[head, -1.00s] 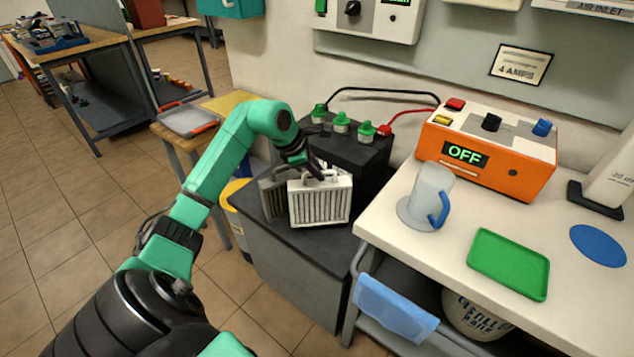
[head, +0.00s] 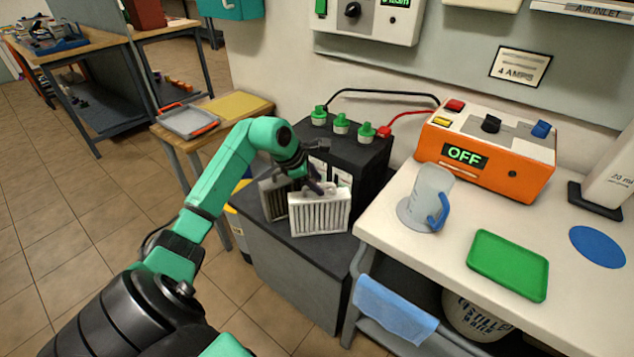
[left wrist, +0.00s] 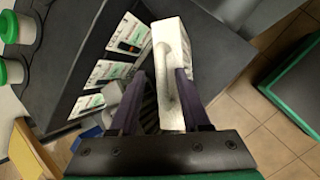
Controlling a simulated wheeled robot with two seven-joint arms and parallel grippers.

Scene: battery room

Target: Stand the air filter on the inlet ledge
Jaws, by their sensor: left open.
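A pale pleated air filter (head: 320,213) with a handle on top is upright near the front of the dark cabinet top. A greyer filter (head: 272,200) stands just behind it to the left. My left gripper (head: 318,186) is at the pale filter's handle. In the left wrist view, my left gripper's (left wrist: 161,78) fingers are open on either side of the pale filter (left wrist: 172,45); contact is unclear. The inlet ledge is at the top right, by the AIR INLET label (head: 597,10), mostly cut off. My right gripper is not in view.
A black battery block (head: 350,150) with green-capped terminals and cables stands behind the filters. To the right, a white bench holds an orange box (head: 487,150) reading OFF, a jug (head: 430,195) and a green tray (head: 508,264). The cabinet's front edge is close to the filter.

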